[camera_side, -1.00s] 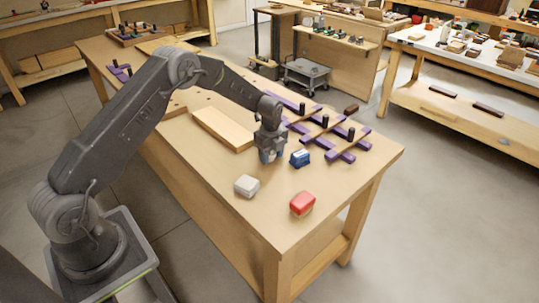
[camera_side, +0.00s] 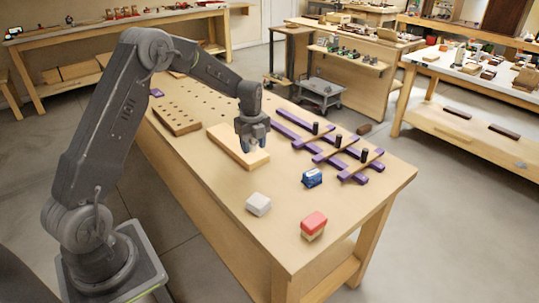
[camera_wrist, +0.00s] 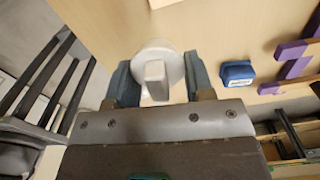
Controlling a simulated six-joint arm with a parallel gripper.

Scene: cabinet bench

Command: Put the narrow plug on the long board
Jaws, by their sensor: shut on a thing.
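My gripper (camera_side: 253,146) is shut on a pale round piece with a narrow raised tab, which I take to be the narrow plug (camera_wrist: 156,72). It sits between the two fingers in the wrist view; in the side view the fingers mostly hide it. My gripper is over the right end of a plain light wooden board (camera_side: 225,140) lying on the bench. A browner board with holes (camera_side: 178,118) lies farther left. I cannot tell for certain which is the long board, or whether the plug touches the plain one.
A blue block (camera_side: 312,178), a white block (camera_side: 258,204) and a red-topped block (camera_side: 313,224) stand on the bench (camera_side: 220,190) toward the front. A purple lattice with black pegs (camera_side: 340,155) lies at the right. Bare bench lies between the plain board and the blocks.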

